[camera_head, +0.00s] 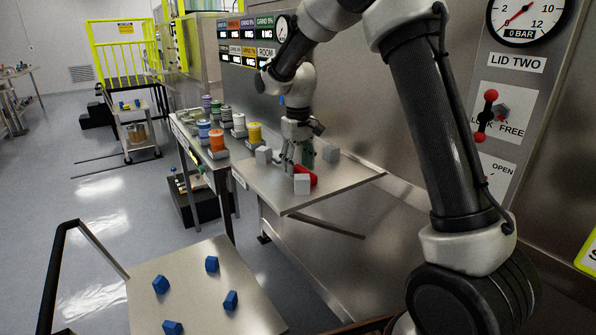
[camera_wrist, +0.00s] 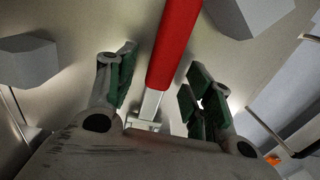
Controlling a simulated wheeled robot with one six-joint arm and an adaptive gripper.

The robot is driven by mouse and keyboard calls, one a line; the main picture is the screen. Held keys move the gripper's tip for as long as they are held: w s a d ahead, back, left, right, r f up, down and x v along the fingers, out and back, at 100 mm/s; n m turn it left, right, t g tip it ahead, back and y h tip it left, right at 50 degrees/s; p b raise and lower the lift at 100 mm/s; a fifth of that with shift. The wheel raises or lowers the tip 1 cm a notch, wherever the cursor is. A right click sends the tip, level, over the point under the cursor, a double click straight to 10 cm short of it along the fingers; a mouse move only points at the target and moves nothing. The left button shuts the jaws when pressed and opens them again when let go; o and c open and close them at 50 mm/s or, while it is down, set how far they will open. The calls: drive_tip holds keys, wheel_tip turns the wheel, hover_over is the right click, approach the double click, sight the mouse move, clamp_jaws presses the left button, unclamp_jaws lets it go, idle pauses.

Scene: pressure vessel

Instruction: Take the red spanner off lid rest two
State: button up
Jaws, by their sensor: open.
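The red spanner (camera_wrist: 174,40) lies on the metal surface of the lid rest (camera_head: 280,190). In the wrist view its red handle runs up from between my fingers, with a light metal part at its lower end. In the head view a bit of the spanner's red (camera_head: 310,176) shows beside my gripper (camera_head: 297,167). My gripper is open, with its green-padded fingers (camera_wrist: 160,92) on either side of the spanner and a gap showing around it. The spanner's lower end is partly hidden by my gripper's body.
Several grey blocks stand on the rest, one in front (camera_head: 302,184) and one at the right (camera_head: 331,154). A side table (camera_head: 192,150) with coloured pots adjoins at the left. A tray with several blue nuts (camera_head: 211,264) is at the lower left. A steel wall (camera_head: 360,120) stands behind.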

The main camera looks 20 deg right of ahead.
clamp_jaws()
